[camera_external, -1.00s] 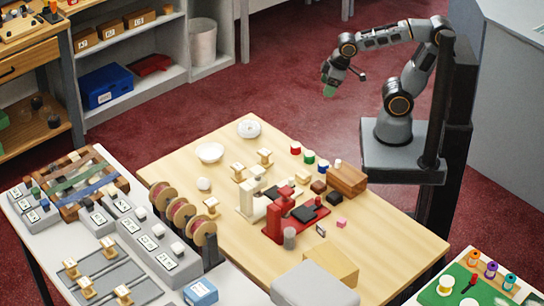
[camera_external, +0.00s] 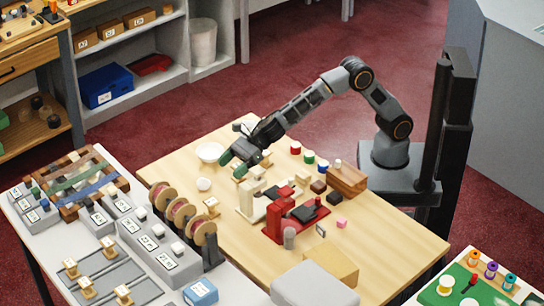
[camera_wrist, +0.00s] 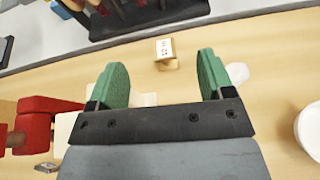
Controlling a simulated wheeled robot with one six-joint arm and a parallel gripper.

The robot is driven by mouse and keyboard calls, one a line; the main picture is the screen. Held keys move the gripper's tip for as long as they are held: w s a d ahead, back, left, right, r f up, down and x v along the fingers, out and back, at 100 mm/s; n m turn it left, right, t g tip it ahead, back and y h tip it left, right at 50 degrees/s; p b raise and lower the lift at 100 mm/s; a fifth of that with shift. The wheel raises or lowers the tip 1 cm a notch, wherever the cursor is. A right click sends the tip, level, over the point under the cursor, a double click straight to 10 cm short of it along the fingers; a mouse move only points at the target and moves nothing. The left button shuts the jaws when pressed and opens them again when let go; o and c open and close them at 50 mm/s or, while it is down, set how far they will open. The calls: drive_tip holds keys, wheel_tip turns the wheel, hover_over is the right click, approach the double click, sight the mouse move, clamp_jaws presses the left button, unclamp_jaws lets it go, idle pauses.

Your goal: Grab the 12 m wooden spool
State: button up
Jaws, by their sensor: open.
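A red device (camera_external: 279,218) and a cream block stand to the right and front. A rack of large ribbon reels (camera_external: 205,233) stands on the white table at left.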

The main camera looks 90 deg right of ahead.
drive_tip(key=b, duration=0.4)
approach(216, 202)
drive_tip(key=shift+w+f, duration=0.9)
drive_tip(key=shift+f, duration=0.2)
drive_tip(key=shift+w+f+n, duration=0.15)
drive_tip(key=shift+f+n, duration=0.1)
drive_tip(key=shift+n, duration=0.05)
drive_tip(key=shift+w+a+f+p, duration=0.1)
drive_tip(key=shift+w+a+p, duration=0.3)
drive_tip(key=shift+a+p, duration=0.1)
drive_tip(key=shift+p+x, duration=1.05)
drive_tip(key=shift+x, duration=1.95)
drive_tip(key=shift+c, duration=0.4)
drive_tip(key=c, duration=0.9)
